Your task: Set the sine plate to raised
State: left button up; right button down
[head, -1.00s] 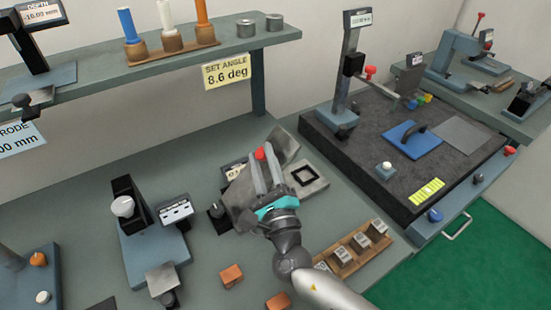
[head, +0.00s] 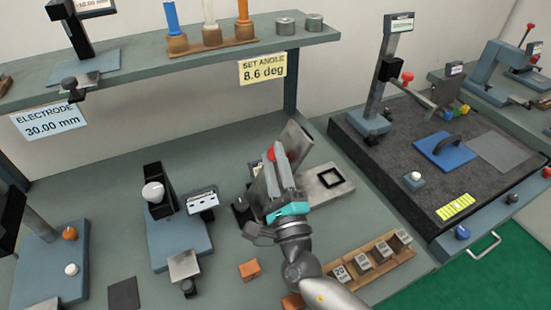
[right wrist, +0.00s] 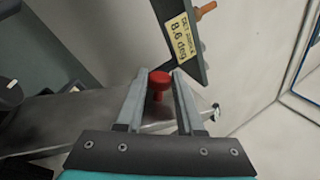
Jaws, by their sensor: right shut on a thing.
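The sine plate (head: 298,142) is a grey metal plate standing tilted on the bench, partly hidden by my right gripper. Its red knob (head: 270,154) shows at the fingertips of my right gripper (head: 277,160). In the right wrist view the red knob (right wrist: 159,82) sits between the two fingers (right wrist: 160,95), which are shut on it. The grey plate lies below and behind the knob there. A yellow sign (head: 262,70) on the shelf edge reads SET ANGLE 8.6 deg. My left gripper is not in view.
A wooden rack (head: 371,259) of labelled blocks and an orange block (head: 249,269) are in front. A blue-based fixture (head: 182,238) stands left. A black granite slab (head: 400,185) is to the right.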

jog(key=c, duration=0.5)
grip_release()
jog(key=shift+s, duration=0.1)
jog(key=b+v, duration=0.2)
jog(key=v, duration=1.3)
jog(key=shift+s, duration=0.1)
